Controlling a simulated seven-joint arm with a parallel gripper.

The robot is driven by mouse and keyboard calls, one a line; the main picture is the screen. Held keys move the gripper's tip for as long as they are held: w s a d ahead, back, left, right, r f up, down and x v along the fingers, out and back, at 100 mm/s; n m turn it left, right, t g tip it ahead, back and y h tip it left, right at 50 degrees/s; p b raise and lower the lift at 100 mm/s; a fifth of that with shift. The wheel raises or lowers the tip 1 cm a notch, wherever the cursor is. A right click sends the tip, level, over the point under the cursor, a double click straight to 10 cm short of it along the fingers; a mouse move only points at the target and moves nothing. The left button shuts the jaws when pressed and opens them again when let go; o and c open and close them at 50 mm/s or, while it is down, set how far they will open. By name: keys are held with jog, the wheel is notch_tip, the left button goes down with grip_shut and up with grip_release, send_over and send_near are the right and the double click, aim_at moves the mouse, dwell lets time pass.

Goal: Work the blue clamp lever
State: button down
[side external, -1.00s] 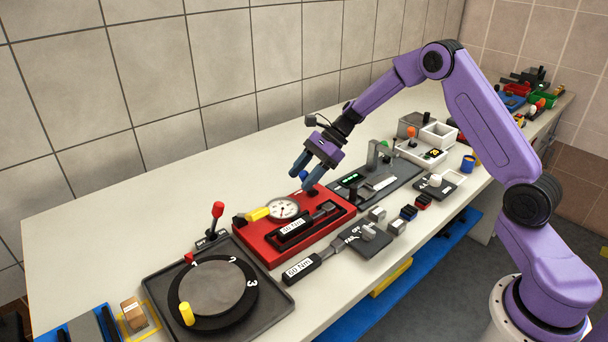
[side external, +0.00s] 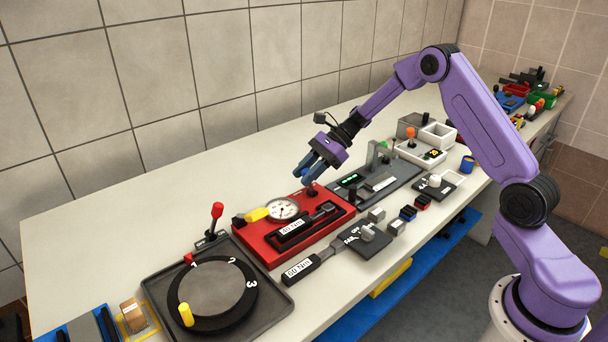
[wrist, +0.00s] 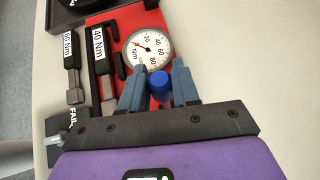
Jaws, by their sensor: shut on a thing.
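The blue clamp lever shows as a round blue knob (wrist: 160,86) between my fingers in the wrist view. It stands beside the white dial gauge (wrist: 148,50), at the end of the red base (wrist: 104,17). In the side view my gripper (side external: 308,178) is over the far right end of the red base (side external: 262,243), with its fingers tilted down. My gripper (wrist: 158,80) is shut on the blue knob. The lower part of the lever is mostly hidden by the fingers in the side view.
Labelled torque wrenches lie on the red base and in front of it, one marked 60 Nm (side external: 301,268). A grey fixture with a green display (side external: 350,180) stands close on the right. A turntable (side external: 212,290) is at left. Table behind is clear.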

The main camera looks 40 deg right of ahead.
jog(key=shift+d+m+t+y, duration=0.15)
jog(key=shift+d+y, duration=0.8)
jog(key=shift+y, duration=0.35)
jog(key=shift+d+m+t+y, duration=0.15)
jog(key=shift+d+y, duration=0.8)
jog(key=shift+y, duration=0.35)
jog(key=c, duration=0.9)
grip_release()
jog(key=shift+v, duration=3.8)
